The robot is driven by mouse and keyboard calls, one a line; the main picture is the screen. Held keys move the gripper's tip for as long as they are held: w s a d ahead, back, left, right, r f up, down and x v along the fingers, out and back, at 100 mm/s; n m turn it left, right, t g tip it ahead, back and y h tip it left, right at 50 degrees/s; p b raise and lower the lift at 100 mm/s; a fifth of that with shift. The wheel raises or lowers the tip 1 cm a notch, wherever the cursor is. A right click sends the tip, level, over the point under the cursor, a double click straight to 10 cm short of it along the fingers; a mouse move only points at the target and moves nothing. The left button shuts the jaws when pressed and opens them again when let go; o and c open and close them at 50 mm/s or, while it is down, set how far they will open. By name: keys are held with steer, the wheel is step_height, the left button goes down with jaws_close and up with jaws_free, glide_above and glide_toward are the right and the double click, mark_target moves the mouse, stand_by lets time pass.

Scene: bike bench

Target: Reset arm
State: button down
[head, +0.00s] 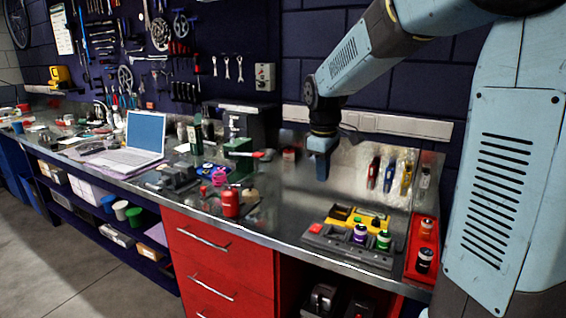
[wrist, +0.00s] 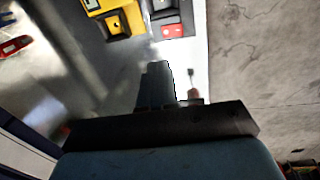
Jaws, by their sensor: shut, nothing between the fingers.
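The exact height above the bench is hard to tell.
A grey tray (head: 347,247) with yellow parts and small bottles sits front right, beside a red bin (head: 422,247). Several coloured-handled tools (head: 388,172) stand against the back panel. A red can (head: 231,202), a dark green box (head: 238,152) and a laptop (head: 143,140) stand left.

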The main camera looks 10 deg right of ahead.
steer(key=s+d+r+m+t, duration=0.2)
steer(key=s+m, duration=0.3)
steer(key=s, duration=0.7)
steer(key=s+d+r+m+t, duration=0.2)
steer(key=s+m, duration=0.3)
steer(key=s, duration=0.6)
steer(key=shift+s+d+r+y, duration=0.25)
steer(key=shift+s+d+y, duration=0.05)
steer(key=shift+s, duration=0.05)
